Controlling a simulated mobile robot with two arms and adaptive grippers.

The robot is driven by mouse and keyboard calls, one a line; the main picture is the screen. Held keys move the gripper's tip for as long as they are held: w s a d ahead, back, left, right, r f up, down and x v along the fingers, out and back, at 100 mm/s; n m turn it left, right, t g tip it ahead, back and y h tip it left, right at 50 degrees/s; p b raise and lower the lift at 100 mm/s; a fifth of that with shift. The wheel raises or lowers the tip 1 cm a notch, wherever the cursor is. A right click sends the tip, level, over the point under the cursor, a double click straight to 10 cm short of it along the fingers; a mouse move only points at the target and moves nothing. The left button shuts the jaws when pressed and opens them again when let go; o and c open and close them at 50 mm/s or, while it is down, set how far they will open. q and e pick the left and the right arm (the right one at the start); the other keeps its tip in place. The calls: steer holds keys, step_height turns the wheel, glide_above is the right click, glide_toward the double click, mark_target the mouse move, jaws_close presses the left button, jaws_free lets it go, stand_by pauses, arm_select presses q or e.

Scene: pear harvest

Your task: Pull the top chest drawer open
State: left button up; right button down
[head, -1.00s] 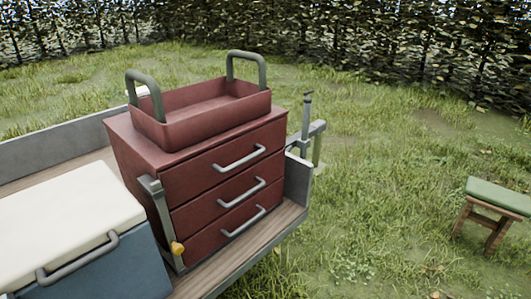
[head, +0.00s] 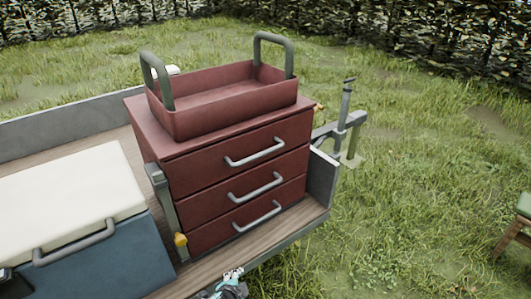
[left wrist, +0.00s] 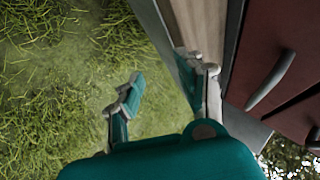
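The red chest (head: 160,140) stands on the trailer bed with its drawers shut. Its top drawer (head: 205,170) has a grey bar handle (head: 254,152); two more handled drawers are below. My left gripper (head: 232,274) shows at the bottom edge of the head view, below and apart from the chest. In the left wrist view my left gripper (left wrist: 165,88) has its fingers spread and nothing between them. My right gripper is not in view.
A red tray (head: 220,110) with two upright handles sits on the chest. A cooler (head: 90,265) with a cream lid stands left of it.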

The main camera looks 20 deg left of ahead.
arm_select(q)
steer(key=w+d+r+m+t, duration=0.1)
steer(key=w+r+t, duration=0.15)
steer(key=r, duration=0.65)
steer(key=w+d+r+m+t, duration=0.1)
steer(key=w+d+r, duration=0.15)
steer(key=r, duration=0.65)
steer(key=m+t+y, duration=0.1)
steer(key=m+t, duration=0.1)
steer(key=t, duration=0.2)
glide_toward(262, 156)
steer(key=w, duration=0.3)
steer(key=w+a+p, duration=0.1)
steer(key=w, duration=0.3)
steer(key=w+f, duration=0.1)
steer(key=w, duration=0.3)
steer(key=shift+a+f, duration=0.1)
steer(key=shift+a, duration=0.05)
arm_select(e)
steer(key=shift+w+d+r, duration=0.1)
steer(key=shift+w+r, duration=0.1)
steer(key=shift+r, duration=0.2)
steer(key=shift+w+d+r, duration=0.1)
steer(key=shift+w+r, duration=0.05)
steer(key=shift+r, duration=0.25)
arm_select(q)
jaws_close()
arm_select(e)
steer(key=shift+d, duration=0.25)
